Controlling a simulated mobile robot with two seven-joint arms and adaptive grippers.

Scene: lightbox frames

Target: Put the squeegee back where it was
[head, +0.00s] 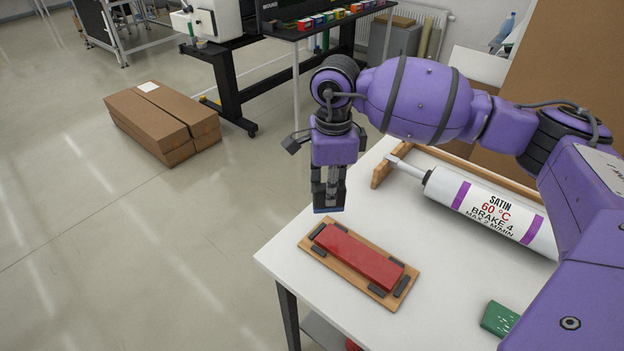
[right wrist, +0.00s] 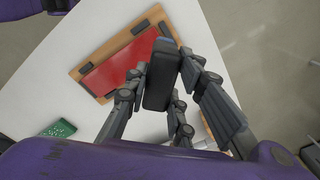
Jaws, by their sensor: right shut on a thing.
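My right gripper (head: 329,188) points down above the far left part of the white table, just behind a wooden board. It is shut on a small dark block, which I take to be the squeegee (head: 328,209). In the right wrist view this squeegee (right wrist: 161,75) shows as a dark slab between the fingers. Its grip part is mostly hidden by the fingers. The wooden board (head: 318,260) lies on the table with a red slab (head: 357,256) on it, and dark blocks at its corners. The squeegee looks held above the table. My left gripper is not in view.
A green piece (head: 498,318) lies at the front right. The white table (head: 290,247) is bare around the board. Cardboard boxes (head: 163,122) stand on the floor.

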